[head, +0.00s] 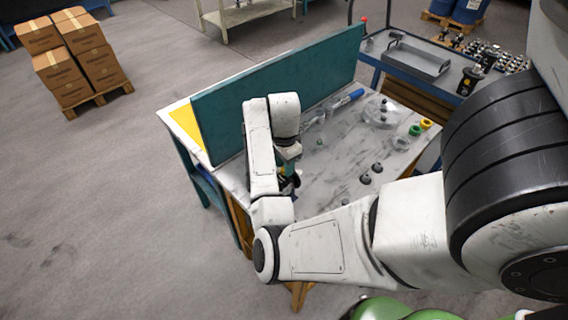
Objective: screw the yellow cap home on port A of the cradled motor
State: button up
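A yellow ring-shaped cap (426,123) lies at the right edge of the worktable, beside a green one (415,130). My arm reaches over the table's left part and bends downward there. My gripper (289,168) is mostly hidden by my own arm links, so its fingers and anything between them do not show clearly. A small dark and green shape (291,186) shows just below it; I cannot tell if this is part of the cradled motor. The motor, its cradle and port A are not clearly visible.
The worktable (335,180) has a tall teal panel (270,88) along its back. A clear round dish (381,113), a blue marker-like item (348,99) and several dark small parts (365,179) lie on it. A blue cart (415,62) with a tray stands behind right.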

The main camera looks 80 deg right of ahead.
jog(key=n, duration=0.5)
jog(key=shift+s+n, duration=0.1)
jog(key=shift+n, duration=0.2)
jog(key=n, duration=0.4)
jog(key=shift+c, duration=0.2)
grip_shut()
jog(key=m, duration=0.4)
jog(key=shift+f+m, duration=0.1)
jog(key=shift+m, duration=0.6)
